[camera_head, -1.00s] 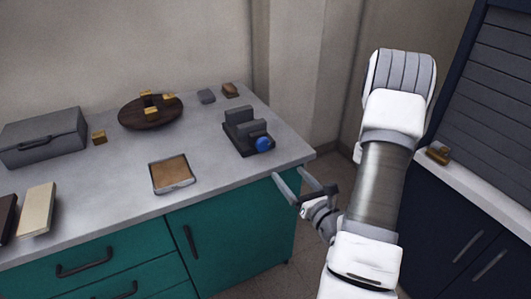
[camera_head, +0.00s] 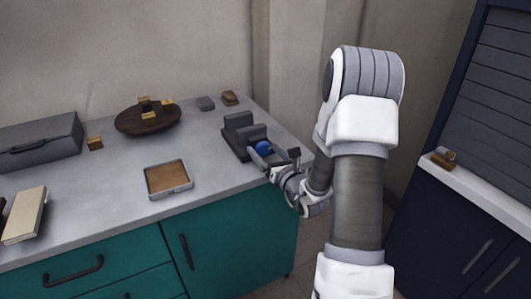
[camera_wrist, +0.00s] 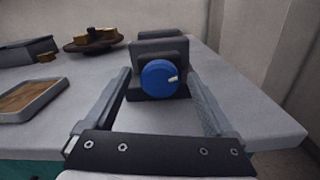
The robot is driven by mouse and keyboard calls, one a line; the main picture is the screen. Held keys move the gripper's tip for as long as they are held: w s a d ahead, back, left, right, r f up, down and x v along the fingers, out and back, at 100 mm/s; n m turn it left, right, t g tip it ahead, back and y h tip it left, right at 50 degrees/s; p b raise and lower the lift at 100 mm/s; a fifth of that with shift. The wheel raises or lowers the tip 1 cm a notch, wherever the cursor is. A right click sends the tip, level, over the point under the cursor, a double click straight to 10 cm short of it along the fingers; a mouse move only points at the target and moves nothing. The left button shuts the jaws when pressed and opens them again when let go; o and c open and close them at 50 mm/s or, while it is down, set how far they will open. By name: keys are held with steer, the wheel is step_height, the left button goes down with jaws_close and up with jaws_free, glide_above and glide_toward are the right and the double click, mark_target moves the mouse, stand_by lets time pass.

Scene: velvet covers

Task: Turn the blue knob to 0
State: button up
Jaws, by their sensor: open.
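The blue knob (camera_head: 263,148) sits on the front of a dark grey device (camera_head: 237,135) near the right end of the counter. In the wrist view the knob (camera_wrist: 160,78) faces me, with a white pointer mark toward its right side, slightly up. I cannot read any numbers around it. My gripper (camera_head: 271,157) is at the knob in the head view. In the wrist view its two fingers (camera_wrist: 158,88) are open, one on each side of the knob, with gaps between. I cannot tell how far the fingertips reach past the knob's face.
A tray with a brown inside (camera_head: 187,189) lies on the grey counter (camera_head: 110,200) left of the device. A round wooden board (camera_head: 127,123) with several brass blocks stands further back. A grey case (camera_head: 40,142) and a cream book (camera_head: 25,215) are at the left. The counter's right edge is close.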

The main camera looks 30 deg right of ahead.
steer(key=shift+w, duration=0.1)
steer(key=c, duration=1.4)
steer(key=shift+o, duration=0.2)
steer(key=shift+n, duration=0.3)
steer(key=n+b, duration=0.1)
steer(key=b, duration=0.1)
steer(key=n+b, duration=0.1)
steer(key=n, duration=0.1)
steer(key=shift+f+b, duration=0.25)
steer(key=shift+b, duration=0.1)
steer(key=n+b, duration=0.4)
steer(key=n, duration=0.1)
steer(key=shift+a, duration=0.15)
steer(key=n+b, duration=0.2)
steer(key=shift+r+n, duration=0.1)
steer(key=shift+n, duration=2.1)
